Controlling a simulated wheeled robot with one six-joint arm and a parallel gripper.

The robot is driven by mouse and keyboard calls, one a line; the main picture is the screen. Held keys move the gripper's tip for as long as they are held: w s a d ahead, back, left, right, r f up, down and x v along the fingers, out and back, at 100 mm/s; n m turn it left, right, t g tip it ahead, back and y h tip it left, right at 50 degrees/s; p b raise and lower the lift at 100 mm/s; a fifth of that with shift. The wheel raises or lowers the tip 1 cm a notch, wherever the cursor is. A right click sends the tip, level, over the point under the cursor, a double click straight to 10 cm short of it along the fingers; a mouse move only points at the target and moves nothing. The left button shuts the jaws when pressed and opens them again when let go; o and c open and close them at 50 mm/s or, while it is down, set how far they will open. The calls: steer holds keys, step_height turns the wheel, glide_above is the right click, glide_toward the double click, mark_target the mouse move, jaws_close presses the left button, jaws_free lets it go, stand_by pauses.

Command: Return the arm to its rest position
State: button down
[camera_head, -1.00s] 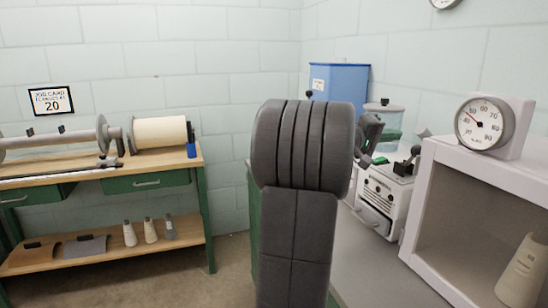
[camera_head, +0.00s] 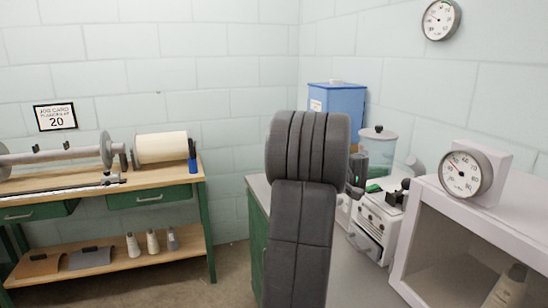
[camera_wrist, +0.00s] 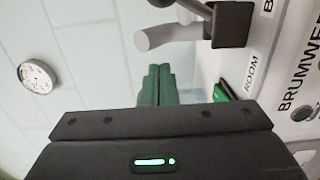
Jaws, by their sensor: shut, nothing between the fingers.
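My dark grey arm (camera_head: 303,225) stands upright in the middle of the head view. My gripper (camera_head: 357,173) shows only partly there, small and dark, at the right edge of the arm; the rest is hidden behind it. In the wrist view, the two greenish fingers of my gripper (camera_wrist: 155,85) lie side by side, shut and empty. A green status light glows on the gripper's housing.
A white machine (camera_head: 371,225) with a clear jar (camera_head: 377,147) stands on the right counter, close behind my gripper. A white open-fronted box with a dial (camera_head: 466,174) is further right. A wooden bench (camera_head: 150,180) with rollers stands left. Floor shows between bench and counter.

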stand_by(0.4)
steer(key=shift+s+f+m+b, duration=0.1)
steer(key=shift+s+m+b, duration=0.15)
steer(key=shift+b, duration=1.15)
